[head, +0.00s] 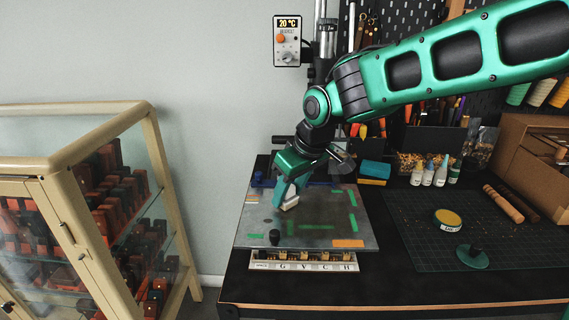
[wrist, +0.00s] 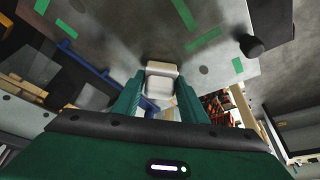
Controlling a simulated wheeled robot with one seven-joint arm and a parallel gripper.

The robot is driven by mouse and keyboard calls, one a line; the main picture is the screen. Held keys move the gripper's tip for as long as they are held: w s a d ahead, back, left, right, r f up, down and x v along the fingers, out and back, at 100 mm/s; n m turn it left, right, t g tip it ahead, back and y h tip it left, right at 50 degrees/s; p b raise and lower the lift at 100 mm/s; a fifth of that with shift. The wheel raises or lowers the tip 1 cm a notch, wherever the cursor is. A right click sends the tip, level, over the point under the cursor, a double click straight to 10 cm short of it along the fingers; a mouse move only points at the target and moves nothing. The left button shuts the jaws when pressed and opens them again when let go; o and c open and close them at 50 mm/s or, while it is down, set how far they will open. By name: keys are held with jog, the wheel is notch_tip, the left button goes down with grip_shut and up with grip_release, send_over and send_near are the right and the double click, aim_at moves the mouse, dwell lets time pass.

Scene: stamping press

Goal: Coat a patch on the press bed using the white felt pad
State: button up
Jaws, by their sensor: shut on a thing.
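The press bed (head: 322,217) is a grey metal plate at the front left of the dark bench; it also shows in the wrist view (wrist: 135,45). Green tape strips mark corners on it, one strip (head: 316,227) along the near side. My gripper (head: 288,199) is over the bed's left part, pointing down. Its fingers in the wrist view (wrist: 158,95) are shut on a white block, the felt pad (wrist: 161,82). In the head view the pad (head: 290,203) is at or just above the plate; I cannot tell whether it touches. The fingers hide part of it.
A black knob (head: 275,237) stands on the bed's near left. A lettered strip (head: 303,262) lies along its front edge. A glass cabinet (head: 120,200) stands left.

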jog(key=shift+d+f, duration=0.1)
jog(key=shift+d, duration=1.25)
jog(key=shift+a, duration=2.1)
jog(key=shift+w+a+r, duration=0.1)
jog(key=shift+r, duration=0.1)
jog(key=r, duration=0.4)
jog(key=shift+d, duration=0.2)
jog(key=shift+r, duration=1.8)
jog(key=shift+r, duration=0.1)
